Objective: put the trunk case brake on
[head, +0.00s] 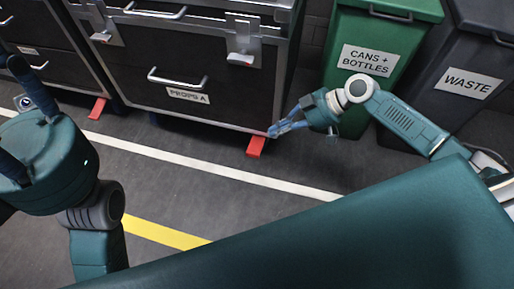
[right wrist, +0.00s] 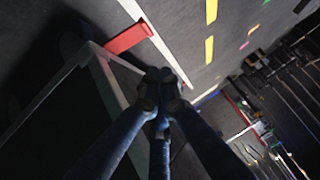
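The trunk case (head: 200,65) is dark with metal edges and a "PROPS A" label; it stands at the top middle of the head view. Its red brake pedal (head: 256,146) sticks out low at its front right corner. A red pedal (right wrist: 128,38) also shows in the right wrist view, up and left of the fingers. My right gripper (head: 271,131) has its blue fingers together, empty, tips just right of and above the pedal in the picture. Whether they touch it I cannot tell. My left gripper (head: 10,112) is at the left edge, fingers spread, far from the pedal.
Another dark case (head: 45,65) with a red pedal (head: 98,108) stands at the left. A green "CANS + BOTTLES" bin (head: 350,95) and a dark "WASTE" bin (head: 455,110) stand at the right. The floor before the cases is clear, with white and yellow lines.

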